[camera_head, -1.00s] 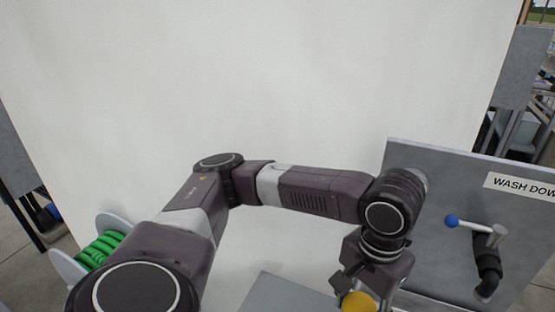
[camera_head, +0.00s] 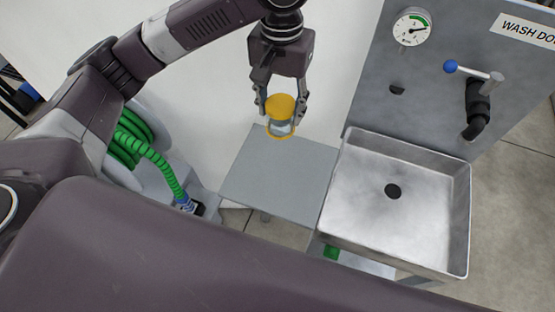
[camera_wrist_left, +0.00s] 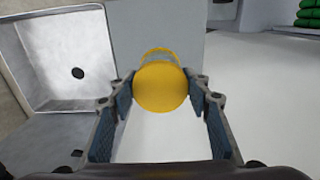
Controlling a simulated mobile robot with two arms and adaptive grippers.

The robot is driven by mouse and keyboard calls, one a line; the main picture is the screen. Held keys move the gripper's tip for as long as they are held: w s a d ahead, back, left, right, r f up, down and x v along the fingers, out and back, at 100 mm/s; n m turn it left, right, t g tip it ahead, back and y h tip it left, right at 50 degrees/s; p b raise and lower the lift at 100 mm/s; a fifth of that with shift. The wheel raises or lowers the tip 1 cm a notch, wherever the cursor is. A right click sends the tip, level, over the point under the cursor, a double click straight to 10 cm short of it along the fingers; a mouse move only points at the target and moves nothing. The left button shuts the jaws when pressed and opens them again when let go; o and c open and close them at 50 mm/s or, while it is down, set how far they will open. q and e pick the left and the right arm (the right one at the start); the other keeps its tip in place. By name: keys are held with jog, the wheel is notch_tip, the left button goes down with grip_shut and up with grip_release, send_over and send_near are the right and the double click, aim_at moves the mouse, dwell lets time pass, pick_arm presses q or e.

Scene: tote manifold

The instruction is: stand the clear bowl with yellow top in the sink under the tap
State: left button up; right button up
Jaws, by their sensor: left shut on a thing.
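The clear bowl with yellow top (camera_head: 280,106) is held between the fingers of my left gripper (camera_head: 281,104), over the back edge of a grey shelf. Its yellow top also shows in the left wrist view (camera_wrist_left: 161,87), between the two finger pads (camera_wrist_left: 160,100). My left gripper is shut on it. The sink (camera_head: 370,205) is a square metal basin right of the shelf, empty, with a dark drain hole. It also shows at the left of the wrist view (camera_wrist_left: 75,45). The tap (camera_head: 477,110), with a dark spout and blue-knobbed lever, is on the panel behind the sink. My right gripper is not in view.
The flat grey shelf (camera_head: 270,180) is bare beside the sink's left wall. A grey panel (camera_head: 425,85) with a round gauge (camera_head: 412,27) rises behind the sink. A green hose (camera_head: 140,145) is coiled at the left.

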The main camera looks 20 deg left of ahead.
pick_arm(q)
jog(key=p, duration=0.1)
send_over(280, 170)
notch_tip(280, 170, down, 19)
jog(key=shift+f, duration=0.1)
dwell(0.4)
jog(key=o, duration=1.3)
jog(key=shift+c, duration=0.2)
